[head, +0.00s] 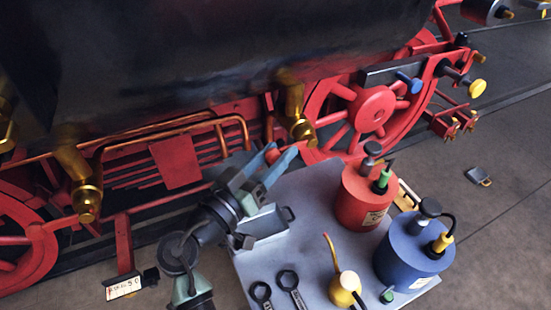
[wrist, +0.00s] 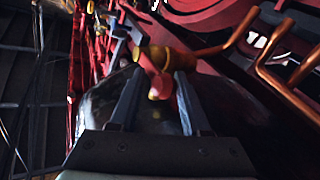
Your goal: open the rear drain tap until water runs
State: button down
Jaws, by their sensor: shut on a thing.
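A brass drain tap (head: 297,110) hangs below the black boiler side, near the large red wheel; which end is the rear I cannot tell. My gripper (head: 279,158) is at its lower end. In the wrist view, the two fingers of my gripper (wrist: 158,78) are on either side of a red handle (wrist: 153,72), shut on it. The brass body of the tap (wrist: 205,60) runs off to the right behind the fingers. No running water shows. Another brass tap (head: 84,185) is at the left.
A grey table (head: 302,215) below my arm holds a red can (head: 362,205), a blue can (head: 408,262), a yellow oiler (head: 344,290), spanners (head: 290,288) and a grey tray (head: 262,222). Copper pipes (head: 170,128) run along the engine. Floor at the right is mostly clear.

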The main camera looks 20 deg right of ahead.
jog(key=f+n+t+h+b, duration=0.1)
jog(key=f+n+t+b, duration=0.1)
jog(key=b, duration=0.6)
jog(key=d+f+n+t+h+b, duration=0.1)
jog(key=n+t+b, duration=0.1)
jog(key=b, duration=0.7)
jog(key=f+n+t+h+b, duration=0.1)
jog(key=f+n+t+b, duration=0.1)
jog(key=b, duration=0.7)
jog(key=shift+w+d+f, duration=0.15)
jog(key=shift+w+f, duration=0.15)
jog(key=shift+f, duration=0.05)
jog(key=shift+d+r+n+t+b, duration=0.1)
jog(key=shift+n+t+b, duration=0.35)
jog(key=shift+b, duration=0.2)
jog(key=c, duration=0.5)
grip_release()
jog(key=shift+w, duration=0.1)
jog(key=shift+r, duration=0.15)
jog(key=shift+d, duration=0.15)
jog(key=shift+s, duration=0.2)
